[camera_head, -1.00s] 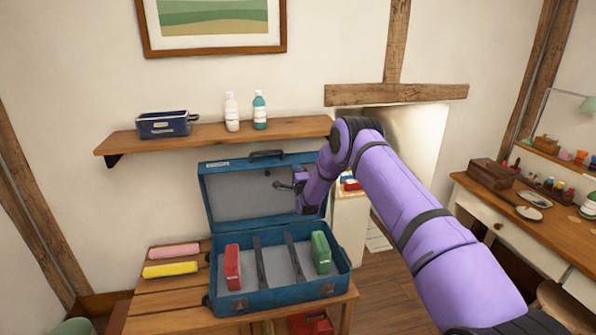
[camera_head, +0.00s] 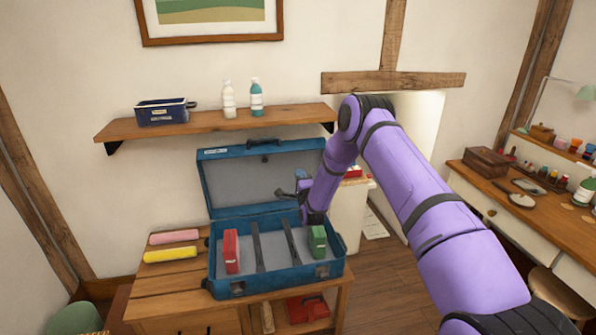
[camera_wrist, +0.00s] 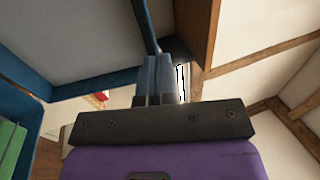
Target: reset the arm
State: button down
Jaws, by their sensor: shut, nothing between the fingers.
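My purple arm reaches in from the right in the head view. My gripper (camera_head: 287,194) is above the open blue case (camera_head: 237,288), in front of its raised lid (camera_head: 262,178). In the wrist view my gripper (camera_wrist: 158,62) has its fingers together with nothing between them. The case holds a red block (camera_head: 231,251) at the left and a green block (camera_head: 317,241) at the right, with two dark dividers between. The green block also shows at the lower left of the wrist view (camera_wrist: 10,150).
The case stands on a wooden table (camera_head: 165,282) beside a pink roll (camera_head: 174,237) and a yellow roll (camera_head: 170,254). A wall shelf (camera_head: 215,123) above holds a blue tin (camera_head: 163,113) and two bottles. A desk (camera_head: 520,215) with small items stands at the right.

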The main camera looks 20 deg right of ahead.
notch_tip(320, 180, up, 18)
jog(key=a+n+g+y, duration=0.3)
jog(key=n, duration=0.3)
jog(key=s+a+r+n+g, duration=0.1)
jog(key=s+r+n+g, duration=0.4)
jog(key=s+r, duration=0.85)
jog(key=s+r+n+g, duration=0.2)
jog(key=s+r, duration=0.2)
jog(key=s, duration=0.6)
jog(key=s+r+n+g, duration=0.2)
jog(key=s+r, duration=0.1)
jog(key=s, duration=0.8)
jog(key=s+f+n+g, duration=0.2)
jog(key=s+n+g, duration=0.2)
jog(key=s, duration=1.9)
jog(key=shift+s+f, duration=0.15)
jog(key=shift+s, duration=0.05)
